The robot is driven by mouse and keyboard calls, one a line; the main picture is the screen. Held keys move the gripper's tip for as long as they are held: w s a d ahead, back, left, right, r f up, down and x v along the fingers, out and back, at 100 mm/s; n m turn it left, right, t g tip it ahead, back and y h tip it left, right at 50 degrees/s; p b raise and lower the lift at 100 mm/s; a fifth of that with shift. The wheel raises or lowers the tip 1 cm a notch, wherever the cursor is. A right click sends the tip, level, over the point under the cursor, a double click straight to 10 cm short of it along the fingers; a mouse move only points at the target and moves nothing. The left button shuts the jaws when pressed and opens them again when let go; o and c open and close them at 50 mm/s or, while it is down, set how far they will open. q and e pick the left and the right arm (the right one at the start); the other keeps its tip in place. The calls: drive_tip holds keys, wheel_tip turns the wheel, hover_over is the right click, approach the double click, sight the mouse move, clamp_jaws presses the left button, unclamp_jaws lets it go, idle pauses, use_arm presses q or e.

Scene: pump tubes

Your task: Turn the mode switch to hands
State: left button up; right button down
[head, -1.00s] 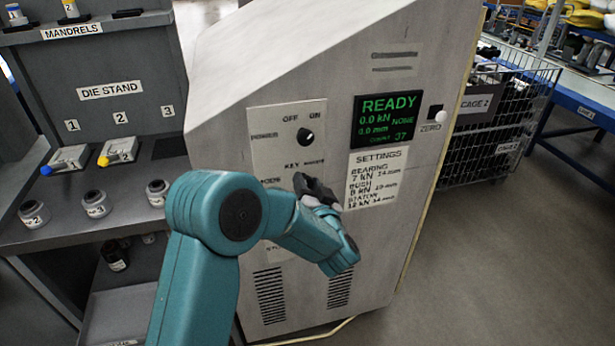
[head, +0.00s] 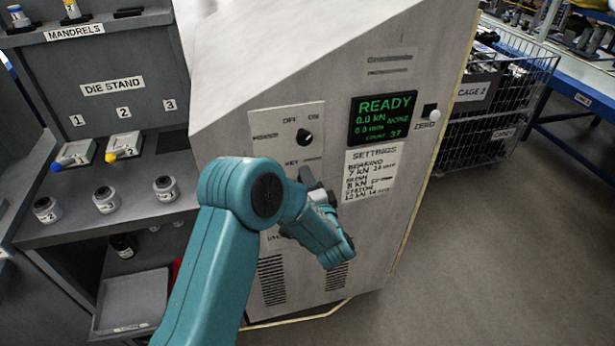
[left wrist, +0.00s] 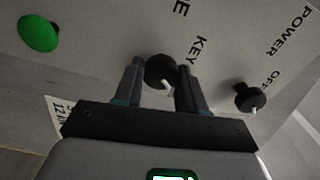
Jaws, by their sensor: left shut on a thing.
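The mode switch is a round black knob (left wrist: 160,72) in the left wrist view, beside the printed word KEY. A pale pointer mark shows on its lower right side. Its setting cannot be told for sure. My left gripper (left wrist: 160,67) has one finger on each side of the knob and is shut on it. In the head view my left gripper (head: 308,182) is at the press's control panel, just below the KEY label, and hides the switch. My right gripper is not in view.
The black power knob (head: 304,137) is just above the gripper in the head view. A green button (left wrist: 38,33) is at the wrist view's upper left. The READY display (head: 382,118) and a white zero button (head: 434,114) are to the right. The die stand (head: 110,165) is left.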

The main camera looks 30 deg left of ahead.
use_arm(q)
drive_tip(key=shift+f+m+p, duration=0.1)
drive_tip(key=shift+m+p, duration=0.25)
drive_tip(key=shift+m, duration=0.45)
drive_tip(key=o, duration=1)
drive_tip(key=shift+o, duration=0.2)
drive_tip(key=shift+s+d, duration=0.1)
drive_tip(key=b+v, duration=0.2)
drive_tip(key=v, duration=1.4)
drive_tip(key=shift+s, duration=0.1)
